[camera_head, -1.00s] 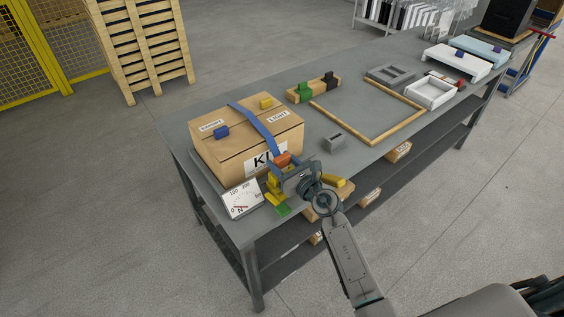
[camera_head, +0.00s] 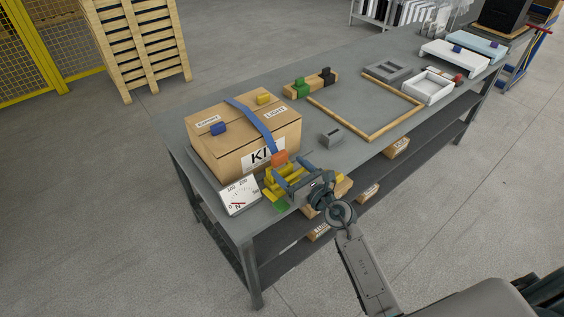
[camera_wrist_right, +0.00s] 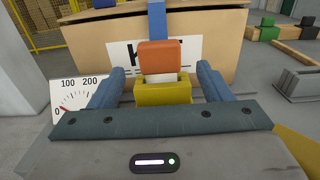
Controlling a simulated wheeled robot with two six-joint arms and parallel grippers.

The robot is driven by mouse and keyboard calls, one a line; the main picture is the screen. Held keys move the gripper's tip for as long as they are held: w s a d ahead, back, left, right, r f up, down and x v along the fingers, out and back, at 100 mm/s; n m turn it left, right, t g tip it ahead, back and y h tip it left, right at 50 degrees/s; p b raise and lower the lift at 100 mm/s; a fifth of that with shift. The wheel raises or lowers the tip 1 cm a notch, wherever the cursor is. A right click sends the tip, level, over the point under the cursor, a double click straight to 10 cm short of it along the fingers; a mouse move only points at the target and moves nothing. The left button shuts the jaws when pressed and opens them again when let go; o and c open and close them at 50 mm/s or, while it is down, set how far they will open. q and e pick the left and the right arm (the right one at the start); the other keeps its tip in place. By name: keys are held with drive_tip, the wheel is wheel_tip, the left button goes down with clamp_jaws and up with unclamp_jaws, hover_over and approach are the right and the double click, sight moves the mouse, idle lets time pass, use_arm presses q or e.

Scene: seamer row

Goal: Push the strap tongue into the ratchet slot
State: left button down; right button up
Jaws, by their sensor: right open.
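The blue strap (camera_head: 254,122) runs over a cardboard kit box (camera_head: 215,161) and down its front. At its lower end is an orange block (camera_head: 279,158), also in the right wrist view (camera_wrist_right: 160,57). A pale tongue (camera_wrist_right: 162,78) shows beneath the block, at the top of the yellow ratchet (camera_wrist_right: 162,94). I cannot tell how deep the tongue sits in the slot. My right gripper (camera_head: 288,174) is open, its blue fingers on either side of the orange block and ratchet, apart from both in the wrist view. My left gripper is out of view.
A dial gauge (camera_head: 239,195) stands left of the ratchet. A grey slotted block (camera_head: 332,138) and a wooden frame (camera_head: 375,134) lie to the right on the grey bench (camera_head: 204,105). Bare bench top lies inside the frame.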

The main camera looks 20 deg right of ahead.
drive_tip(key=shift+v, duration=2.7)
